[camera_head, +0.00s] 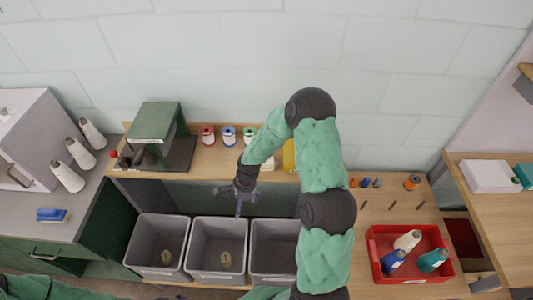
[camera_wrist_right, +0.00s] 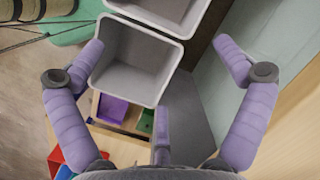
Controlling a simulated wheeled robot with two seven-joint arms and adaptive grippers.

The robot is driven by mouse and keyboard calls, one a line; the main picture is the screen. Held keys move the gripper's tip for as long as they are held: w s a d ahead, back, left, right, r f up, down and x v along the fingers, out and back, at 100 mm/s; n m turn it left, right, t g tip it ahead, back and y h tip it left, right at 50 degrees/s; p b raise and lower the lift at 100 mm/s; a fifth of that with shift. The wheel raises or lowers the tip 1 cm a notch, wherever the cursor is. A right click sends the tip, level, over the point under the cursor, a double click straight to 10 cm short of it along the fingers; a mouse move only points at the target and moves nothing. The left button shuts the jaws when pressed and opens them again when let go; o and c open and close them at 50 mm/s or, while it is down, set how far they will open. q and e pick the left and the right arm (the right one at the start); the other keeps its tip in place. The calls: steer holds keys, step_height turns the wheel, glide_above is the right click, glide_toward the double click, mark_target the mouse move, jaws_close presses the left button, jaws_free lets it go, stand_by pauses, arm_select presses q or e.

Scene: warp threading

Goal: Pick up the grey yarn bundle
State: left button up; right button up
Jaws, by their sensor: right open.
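I cannot make out a grey yarn bundle for certain. In the head view, a small tan-grey oval (camera_head: 167,257) shows inside the left grey bin (camera_head: 143,226), and another oval (camera_head: 226,259) inside the middle grey bin (camera_head: 212,226). They are too small to identify. My right gripper (camera_head: 238,195) hangs over the back rims of the middle and right bins, fingers pointing down. In the wrist view my right gripper (camera_wrist_right: 160,45) has its fingers spread wide and nothing between them. An empty-looking grey bin (camera_wrist_right: 125,85) shows beyond them. My left gripper is out of view.
A right grey bin (camera_head: 272,248) stands beside the middle one. A green machine (camera_head: 155,125) and thread spools (camera_head: 228,135) are on the wooden bench behind. A red tray (camera_head: 378,260) with cones is at right. White cones (camera_head: 68,176) stand at left.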

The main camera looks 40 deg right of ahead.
steer(key=w+d+r+m+p, duration=0.2)
steer(key=d+r+m, duration=0.1)
steer(key=d+r, duration=0.4)
step_height(320, 180, up, 11)
steer(key=m+h, duration=0.3)
steer(key=m, duration=0.4)
glide_above(267, 163)
steer(key=shift+a+f, duration=0.15)
steer(key=shift+f, duration=0.15)
step_height(267, 163, down, 4)
steer(key=shift+f+b, duration=0.25)
steer(key=shift+b, duration=0.1)
steer(key=shift+w+d+f, duration=0.1)
steer(key=shift+f, duration=0.9)
steer(key=shift+w+d+f, duration=0.1)
steer(key=shift+d+f, duration=0.05)
steer(key=shift+f, duration=0.8)
steer(key=shift+w+d+f, duration=0.1)
steer(key=shift+f, duration=0.9)
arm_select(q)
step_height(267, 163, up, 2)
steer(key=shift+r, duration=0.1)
arm_select(e)
steer(key=shift+c, duration=0.3)
steer(key=c, duration=1)
